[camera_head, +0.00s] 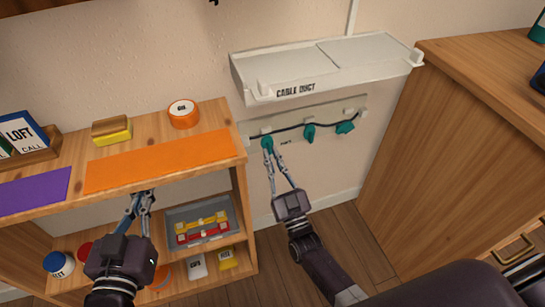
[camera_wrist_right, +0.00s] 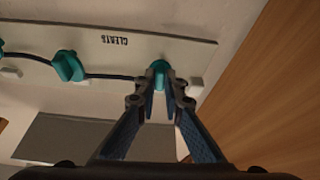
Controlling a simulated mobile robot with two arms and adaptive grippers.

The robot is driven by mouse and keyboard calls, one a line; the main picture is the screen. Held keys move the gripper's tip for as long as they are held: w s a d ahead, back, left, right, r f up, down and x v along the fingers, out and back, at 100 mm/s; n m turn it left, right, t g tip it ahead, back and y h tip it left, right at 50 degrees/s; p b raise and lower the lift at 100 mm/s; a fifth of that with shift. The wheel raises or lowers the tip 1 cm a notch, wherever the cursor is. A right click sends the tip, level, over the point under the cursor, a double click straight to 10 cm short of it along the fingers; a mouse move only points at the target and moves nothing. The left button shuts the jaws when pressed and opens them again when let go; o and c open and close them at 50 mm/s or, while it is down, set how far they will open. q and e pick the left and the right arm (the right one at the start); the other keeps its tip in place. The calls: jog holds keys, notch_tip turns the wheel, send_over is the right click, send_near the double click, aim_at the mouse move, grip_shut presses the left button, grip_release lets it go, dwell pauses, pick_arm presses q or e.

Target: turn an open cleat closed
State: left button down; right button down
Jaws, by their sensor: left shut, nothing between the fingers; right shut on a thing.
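Three teal cleats sit in a row on a pale wall panel (camera_head: 290,121), with a black cable running along them. My right gripper (camera_head: 268,152) is shut on the leftmost cleat (camera_head: 267,141); this cleat also shows between the fingertips in the right wrist view (camera_wrist_right: 157,70). The middle cleat (camera_head: 309,132) stands roughly upright, and the right cleat (camera_head: 346,127) lies more sideways. In the right wrist view the panel appears upside down, with the middle cleat (camera_wrist_right: 68,66) to the left. My left gripper (camera_head: 143,199) is shut and empty in front of the shelf edge.
A white cable duct tray (camera_head: 325,66) juts out above the cleats. A wooden shelf (camera_head: 218,116) stands left, with an orange mat (camera_head: 160,161), a tape roll (camera_head: 183,113) and a grey bin (camera_head: 172,216). A wooden cabinet (camera_head: 450,150) stands right.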

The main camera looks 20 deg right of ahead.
jog(key=shift+f, duration=0.1)
dwell(0.3)
jog(key=c, duration=2)
grip_release()
jog(key=shift+c, duration=0.2)
jog(key=v, duration=1.2)
